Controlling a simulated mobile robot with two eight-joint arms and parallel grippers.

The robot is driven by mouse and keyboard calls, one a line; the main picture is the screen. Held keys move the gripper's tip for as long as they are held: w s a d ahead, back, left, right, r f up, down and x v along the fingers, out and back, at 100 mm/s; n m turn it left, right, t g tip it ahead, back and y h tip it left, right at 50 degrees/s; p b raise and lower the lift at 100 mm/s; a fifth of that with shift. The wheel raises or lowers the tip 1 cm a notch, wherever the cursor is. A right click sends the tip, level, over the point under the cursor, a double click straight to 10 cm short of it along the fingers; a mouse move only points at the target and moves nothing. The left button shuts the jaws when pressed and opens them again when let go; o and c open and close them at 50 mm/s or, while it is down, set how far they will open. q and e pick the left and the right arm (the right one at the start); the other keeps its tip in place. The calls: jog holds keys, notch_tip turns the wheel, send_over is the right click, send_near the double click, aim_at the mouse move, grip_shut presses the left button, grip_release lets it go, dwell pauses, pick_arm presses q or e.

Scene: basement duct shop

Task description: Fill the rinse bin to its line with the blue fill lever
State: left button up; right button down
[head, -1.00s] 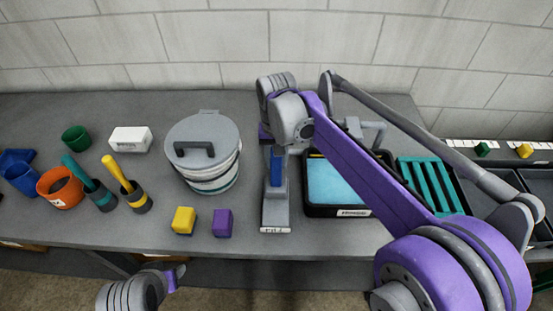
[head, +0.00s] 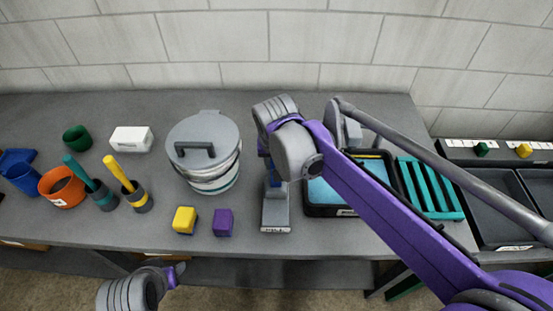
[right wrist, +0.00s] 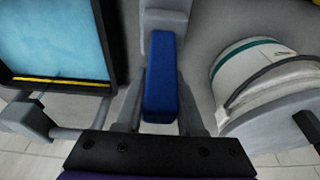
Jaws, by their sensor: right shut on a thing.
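The blue fill lever (right wrist: 162,82) stands on a grey base (head: 276,212) labelled FILL. My right gripper (right wrist: 160,112) is shut on the lever, one finger on each side of it; in the head view my wrist covers most of the lever. The black rinse bin (head: 312,211) is just right of the base, partly behind my right arm. It holds light blue water (right wrist: 52,35), and a yellow line (right wrist: 62,81) shows along one inner wall. I cannot tell exactly how the water stands against the line. My left gripper (head: 176,275) is low at the front; its jaws are unclear.
A grey lidded bucket (head: 205,155) stands left of the lever. Yellow (head: 184,220) and purple (head: 223,222) blocks lie in front of it. Cups, brushes and a white box (head: 131,139) are further left. A teal rack (head: 430,188) and grey trays (head: 485,205) are at right.

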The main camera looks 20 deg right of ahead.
jog(key=shift+s, duration=0.25)
jog(key=shift+s+a+r, duration=0.1)
jog(key=shift+s, duration=0.1)
dwell(0.6)
jog(key=c, duration=0.5)
grip_release()
jog(key=shift+s, duration=0.15)
jog(key=shift+r, duration=0.15)
jog(key=v, duration=1)
jog(key=shift+r+p, duration=0.25)
jog(key=shift+p, duration=0.1)
